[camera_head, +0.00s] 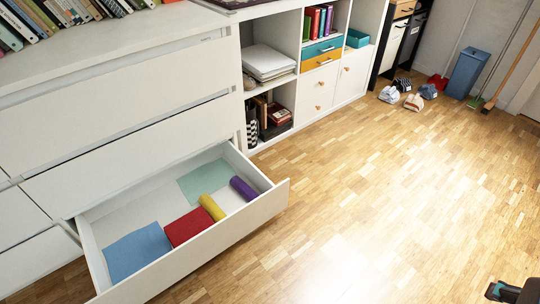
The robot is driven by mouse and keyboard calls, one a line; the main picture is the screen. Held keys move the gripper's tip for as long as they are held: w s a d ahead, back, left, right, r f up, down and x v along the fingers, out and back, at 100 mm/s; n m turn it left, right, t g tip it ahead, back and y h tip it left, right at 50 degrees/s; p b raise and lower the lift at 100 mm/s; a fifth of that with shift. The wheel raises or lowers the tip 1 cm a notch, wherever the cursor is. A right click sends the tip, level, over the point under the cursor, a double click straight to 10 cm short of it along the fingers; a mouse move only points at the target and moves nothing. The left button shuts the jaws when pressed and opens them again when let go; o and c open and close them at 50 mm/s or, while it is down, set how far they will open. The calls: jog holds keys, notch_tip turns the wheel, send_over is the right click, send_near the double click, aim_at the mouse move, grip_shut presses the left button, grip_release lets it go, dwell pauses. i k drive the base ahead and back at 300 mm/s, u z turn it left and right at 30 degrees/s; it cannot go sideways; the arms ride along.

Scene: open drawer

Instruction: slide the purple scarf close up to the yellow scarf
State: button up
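The purple scarf (243,188) is a rolled cylinder lying in the open drawer (215,237), near its right end. The yellow scarf (212,207), also rolled, lies to its left, roughly parallel. A strip of pale drawer floor shows between the two, so they are apart. My gripper (503,291) seems to be the dark shape at the bottom right corner, partly cut off by the picture edge. It is over the floor, far from the drawer and both scarves. Its fingers are too small and dark to tell open from shut.
A red folded cloth (187,227) lies left of the yellow scarf, with a blue one (138,253) further left. A flat mint cloth (204,180) lies behind. The drawer's walls surround them. The wooden floor (370,190) in front is clear; shoes (414,102) stand far back.

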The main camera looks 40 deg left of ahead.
aim_at(245, 191)
jog(key=u, duration=0.35)
jog(key=i, duration=0.9)
jog(key=u, duration=1.25)
jog(key=i, duration=0.5)
jog(key=u, duration=0.5)
